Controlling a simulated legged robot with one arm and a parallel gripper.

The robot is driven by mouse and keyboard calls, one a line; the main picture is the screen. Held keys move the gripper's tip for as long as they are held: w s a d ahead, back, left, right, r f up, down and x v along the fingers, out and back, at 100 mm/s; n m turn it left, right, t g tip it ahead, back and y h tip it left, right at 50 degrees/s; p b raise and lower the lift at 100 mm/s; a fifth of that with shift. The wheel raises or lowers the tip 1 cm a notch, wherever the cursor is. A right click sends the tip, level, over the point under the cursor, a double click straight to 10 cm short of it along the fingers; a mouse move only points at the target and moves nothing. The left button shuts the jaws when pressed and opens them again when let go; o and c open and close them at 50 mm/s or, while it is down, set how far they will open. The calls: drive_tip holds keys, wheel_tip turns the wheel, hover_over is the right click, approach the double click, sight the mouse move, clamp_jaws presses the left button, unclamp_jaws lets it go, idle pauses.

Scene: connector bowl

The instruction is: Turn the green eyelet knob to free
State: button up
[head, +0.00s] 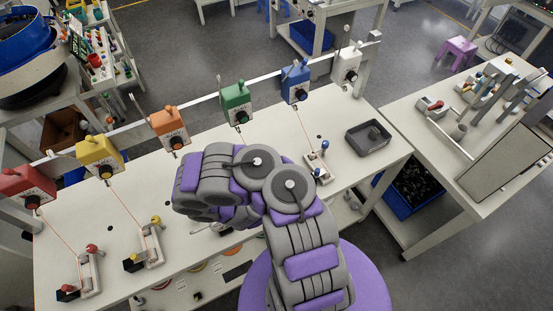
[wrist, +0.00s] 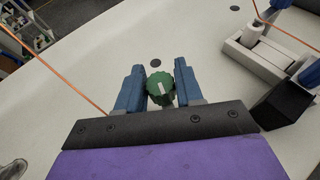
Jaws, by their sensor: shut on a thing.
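The green knob (wrist: 160,89), round with ridged sides and a white pointer line, sits between the two blue fingers of my gripper (wrist: 159,76) in the wrist view. My gripper is shut on it, one finger at each side. The pointer line runs nearly straight up and down in the picture. In the head view my arm covers the knob and the gripper. A green box (head: 236,104) with a dark dial hangs on the rail beyond my arm. No lettering by the knob is legible.
A white fixture (wrist: 262,52) with blue parts stands right of my gripper, with a black block (wrist: 286,100) closer. Orange wires slant down on both sides. Other coloured boxes line the rail, and a grey tray (head: 368,138) lies at the bench's right.

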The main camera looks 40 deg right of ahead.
drive_tip(key=shift+s+d+f+n+t+y, duration=0.1)
drive_tip(key=shift+s+n+t+y, duration=0.05)
drive_tip(key=shift+n+t+y, duration=0.3)
drive_tip(key=shift+s+d+n+t+y, duration=0.1)
drive_tip(key=shift+n+t+y, duration=0.15)
drive_tip(key=shift+n+y, duration=0.3)
drive_tip(key=shift+w+a+n+t+y+b, duration=0.1)
drive_tip(key=shift+n+t+y+b, duration=0.5)
drive_tip(key=shift+n+y, duration=0.4)
drive_tip(key=o, duration=1)
drive_tip(key=shift+c, duration=0.2)
